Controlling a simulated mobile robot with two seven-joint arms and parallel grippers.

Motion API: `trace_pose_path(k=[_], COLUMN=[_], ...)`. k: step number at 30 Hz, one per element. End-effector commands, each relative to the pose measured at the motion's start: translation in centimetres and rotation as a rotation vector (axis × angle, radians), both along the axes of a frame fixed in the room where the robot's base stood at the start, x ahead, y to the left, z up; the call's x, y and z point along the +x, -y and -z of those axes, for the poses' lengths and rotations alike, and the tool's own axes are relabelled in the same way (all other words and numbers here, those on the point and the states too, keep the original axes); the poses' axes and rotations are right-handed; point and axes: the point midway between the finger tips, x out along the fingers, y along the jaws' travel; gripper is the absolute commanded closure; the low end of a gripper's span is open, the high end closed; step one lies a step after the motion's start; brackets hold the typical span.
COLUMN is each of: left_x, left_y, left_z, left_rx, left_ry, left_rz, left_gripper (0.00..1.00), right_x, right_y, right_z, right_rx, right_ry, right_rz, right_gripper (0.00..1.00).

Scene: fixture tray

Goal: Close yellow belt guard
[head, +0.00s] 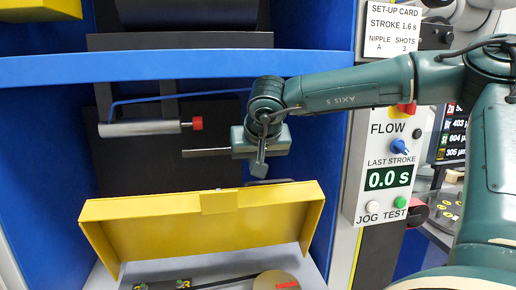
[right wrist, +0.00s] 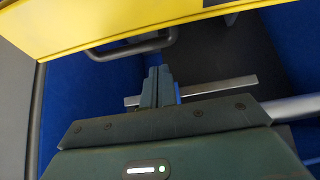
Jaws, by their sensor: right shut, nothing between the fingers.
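The yellow belt guard (head: 160,232) stands raised in the head view, its wide face tilted up, with a small tab at the middle of its top edge. Below it, a dark belt (head: 205,285) and a round pulley with a red mark (head: 272,282) are exposed. My right gripper (head: 260,172) points down just above the right part of the guard's top edge. In the right wrist view its fingers (right wrist: 161,78) are together and empty, and the yellow guard (right wrist: 130,25) crosses the top, apart from the fingertips. My left gripper is not in view.
A grey bar handle (right wrist: 125,50) lies between the fingers and the guard in the wrist view. A silver cylinder with a red end (head: 145,128) hangs at upper left under a blue crossbar (head: 180,66). A control panel (head: 385,175) stands at right behind my arm.

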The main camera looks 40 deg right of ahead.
Motion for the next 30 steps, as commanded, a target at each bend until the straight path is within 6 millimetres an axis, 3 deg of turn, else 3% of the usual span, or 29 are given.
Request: trace_pose_path(k=[3, 12, 30], left_x=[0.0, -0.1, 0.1], left_y=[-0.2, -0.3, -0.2], left_z=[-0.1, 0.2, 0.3], left_rx=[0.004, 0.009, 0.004], left_ry=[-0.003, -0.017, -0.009], left_rz=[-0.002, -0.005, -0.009], left_gripper=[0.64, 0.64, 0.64], right_x=[0.9, -2.0, -2.3], right_y=[0.5, -1.3, -1.1], right_z=[1.8, 2.6, 2.9], right_rx=[0.002, 0.0, -0.002], right_ry=[-0.002, 0.0, 0.008], right_rz=[-0.001, -0.001, 0.001], right_gripper=[1.0, 1.0, 1.0])
